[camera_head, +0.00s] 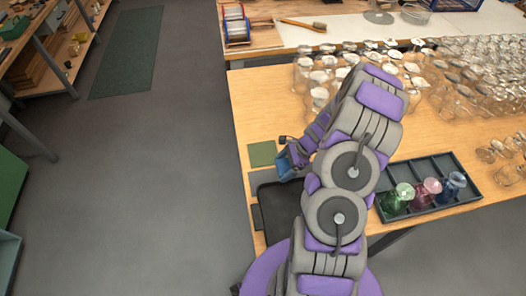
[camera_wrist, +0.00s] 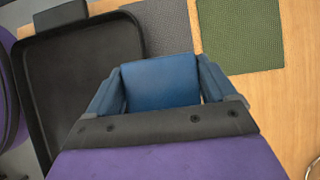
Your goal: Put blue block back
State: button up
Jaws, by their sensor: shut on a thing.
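A blue block (camera_wrist: 160,82) sits between the two fingers of my gripper (camera_wrist: 160,90), which is shut on it from both sides. In the head view the blue block (camera_head: 283,165) shows at the end of my gripper (camera_head: 289,160), near the table's left edge, partly hidden by my arm. In the wrist view it overlaps the edge of a black tray (camera_wrist: 60,85) and a grey mat (camera_wrist: 165,25). I cannot tell its height above the table.
A green mat (camera_head: 262,153) lies beside the grey mat (camera_head: 259,178); the black tray (camera_head: 262,212) is nearer the front. A dark compartment tray (camera_head: 432,160) with green, pink and blue glassware stands right of my arm. Many clear glass jars (camera_head: 470,75) crowd the back right.

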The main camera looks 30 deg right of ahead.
jog(key=b, duration=0.2)
send_over(257, 155)
jog(key=d, duration=0.2)
jog(key=shift+s+d+f, duration=0.1)
jog(key=shift+d+f, duration=0.05)
jog(key=shift+f, duration=0.55)
jog(key=shift+f+b, duration=0.55)
jog(key=shift+f, duration=1.1)
jog(key=shift+f, duration=0.1)
jog(key=o, duration=0.8)
jog(key=shift+o, duration=0.5)
jog(key=shift+s+f, duration=0.1)
